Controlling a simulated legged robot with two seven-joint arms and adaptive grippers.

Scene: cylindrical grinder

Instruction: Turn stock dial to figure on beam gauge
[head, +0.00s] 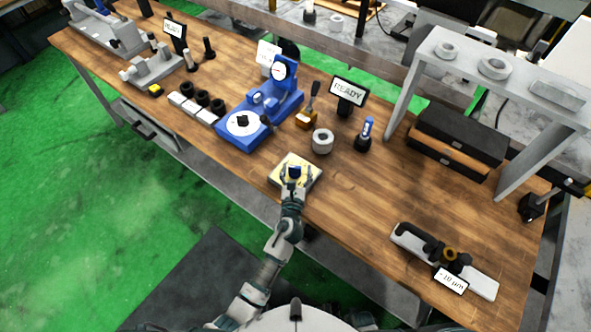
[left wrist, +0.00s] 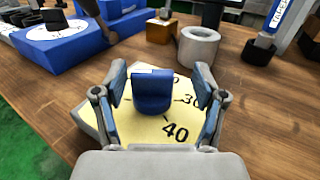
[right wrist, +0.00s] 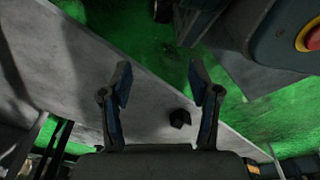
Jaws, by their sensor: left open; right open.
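The stock dial is a pale yellow plate (head: 308,166) with a blue knob (left wrist: 153,91) and printed figures; 30 and 40 can be read in the left wrist view. It lies near the table's front edge. My left gripper (head: 294,172) is open, with one finger on each side of the knob; contact cannot be told. The beam gauge (head: 444,258) lies at the right front of the table, with a white card (head: 451,281) that seems to read 10 µm; its sign is unclear. My right gripper (right wrist: 165,85) is open and empty in the right wrist view, away from the table's objects.
A blue instrument (head: 262,105) with a round white dial stands behind and left of the plate. A grey ring (head: 322,140) and a small upright blue-labelled tool (head: 365,135) stand behind it. A dark drawer box (head: 455,142) is at right. Wood between plate and beam gauge is clear.

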